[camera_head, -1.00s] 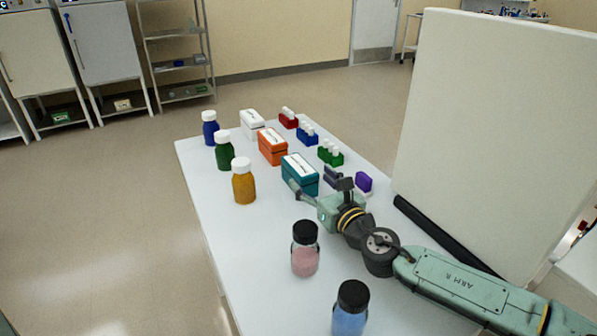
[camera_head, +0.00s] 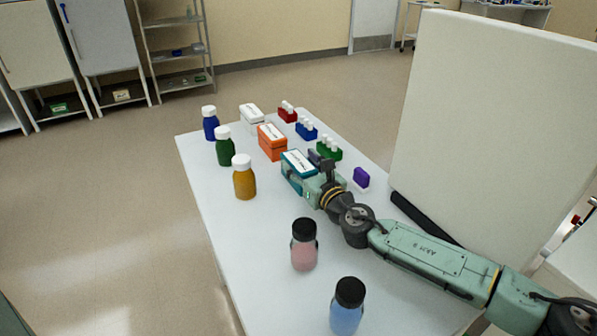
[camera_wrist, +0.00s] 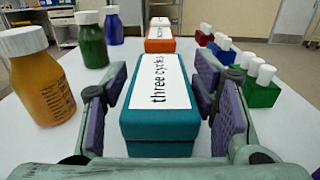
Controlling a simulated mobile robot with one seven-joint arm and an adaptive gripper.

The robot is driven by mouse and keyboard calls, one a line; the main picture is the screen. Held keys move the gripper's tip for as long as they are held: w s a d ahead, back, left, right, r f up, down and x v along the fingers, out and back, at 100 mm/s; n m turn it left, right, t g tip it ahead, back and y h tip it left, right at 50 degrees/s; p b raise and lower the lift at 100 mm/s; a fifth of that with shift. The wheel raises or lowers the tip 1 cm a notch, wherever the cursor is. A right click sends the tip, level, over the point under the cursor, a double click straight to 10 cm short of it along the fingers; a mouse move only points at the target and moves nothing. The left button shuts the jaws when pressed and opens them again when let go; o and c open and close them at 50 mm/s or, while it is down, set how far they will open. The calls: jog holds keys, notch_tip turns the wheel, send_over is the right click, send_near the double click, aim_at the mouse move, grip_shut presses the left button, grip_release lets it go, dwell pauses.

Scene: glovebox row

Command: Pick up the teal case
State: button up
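The teal case (camera_head: 291,178) stands on the white table, with a white label on its lid. In the wrist view the teal case (camera_wrist: 160,128) lies between the two fingers, and its label reads "three cycles". My gripper (camera_head: 306,176) is at the near side of the case in the head view and hides part of it. In the wrist view my gripper (camera_wrist: 162,100) is open, with one purple-padded finger on each side of the case. A gap shows on the left side; the right pad is close to the case, and I cannot tell if it touches.
An orange case (camera_head: 272,142) and a white case (camera_head: 252,115) stand behind. Yellow (camera_head: 244,178), green (camera_head: 225,148) and blue (camera_head: 210,124) bottles line the left. A green vial rack (camera_head: 329,150) and a purple block (camera_head: 361,178) are at right. A tall pale panel (camera_head: 490,120) borders the right.

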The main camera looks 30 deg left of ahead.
jog(key=c, duration=1)
jog(key=shift+r, duration=0.1)
